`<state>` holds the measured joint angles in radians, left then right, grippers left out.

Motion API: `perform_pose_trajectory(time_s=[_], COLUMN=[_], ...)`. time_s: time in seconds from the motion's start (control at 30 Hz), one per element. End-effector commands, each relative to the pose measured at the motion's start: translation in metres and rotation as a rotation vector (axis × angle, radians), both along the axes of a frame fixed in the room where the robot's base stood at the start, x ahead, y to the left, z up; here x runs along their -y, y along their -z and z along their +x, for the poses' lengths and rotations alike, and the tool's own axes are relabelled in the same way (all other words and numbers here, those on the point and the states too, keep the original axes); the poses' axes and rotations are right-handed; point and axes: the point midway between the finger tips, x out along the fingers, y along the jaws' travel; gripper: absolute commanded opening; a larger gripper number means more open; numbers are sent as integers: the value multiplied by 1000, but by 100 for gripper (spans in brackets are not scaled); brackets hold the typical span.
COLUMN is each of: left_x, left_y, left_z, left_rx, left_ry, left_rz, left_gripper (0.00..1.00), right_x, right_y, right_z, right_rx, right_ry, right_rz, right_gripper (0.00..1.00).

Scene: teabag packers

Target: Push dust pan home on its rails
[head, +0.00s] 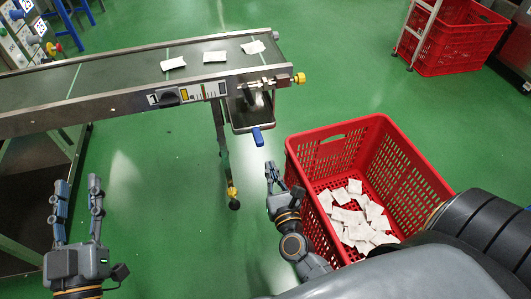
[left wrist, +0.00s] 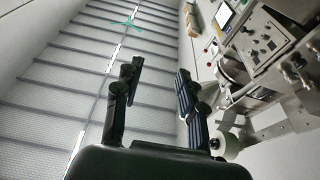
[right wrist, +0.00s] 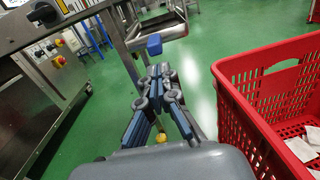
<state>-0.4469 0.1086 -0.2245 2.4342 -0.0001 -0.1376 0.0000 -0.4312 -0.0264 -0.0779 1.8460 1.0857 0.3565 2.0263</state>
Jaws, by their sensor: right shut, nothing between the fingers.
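The dust pan (head: 238,128) is a shallow metal tray under the right end of the conveyor. It sticks out towards me past the conveyor's near side, with a blue handle (head: 257,137) at its front. In the right wrist view the pan (right wrist: 168,30) and blue handle (right wrist: 154,44) show beyond my fingers. My right gripper (head: 270,170) is shut and empty, a little below the handle in the head picture, apparently apart from it. My left gripper (head: 76,188) is open and empty, below the conveyor in the head picture and far left of the pan.
The conveyor (head: 120,80) carries 3 white teabags near its right end. A red crate (head: 318,150) with several teabags stands right of my right gripper. A conveyor leg (head: 224,165) stands below the pan. Another red crate (head: 460,45) stands at back right.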

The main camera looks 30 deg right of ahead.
Motion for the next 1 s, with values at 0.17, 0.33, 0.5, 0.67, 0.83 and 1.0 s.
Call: perform_pose_trajectory(time_s=[0.17, 0.33, 0.5, 0.67, 0.83, 1.0], left_x=[0, 0, 0, 0, 1, 1], left_y=[-2, -5, -7, -7, -7, -10], left_z=[0, -2, -2, -2, -2, -3], left_rx=[13, 35, 43, 45, 45, 65], left_ry=[1, 1, 2, 2, 2, 5], left_rz=[-3, -10, -11, -12, -13, -19], left_gripper=[40, 40, 40, 40, 40, 40], right_x=[9, 14, 16, 16, 16, 22], right_y=[0, 0, 1, 1, 0, 0], right_z=[35, 54, 61, 61, 62, 86], right_rx=[2, 1, -1, -1, -1, 2], right_ry=[2, 0, 0, -1, -1, -1], right_rz=[-1, -1, -2, -2, -2, -3], right_gripper=[0, 0, 0, 0, 0, 0])
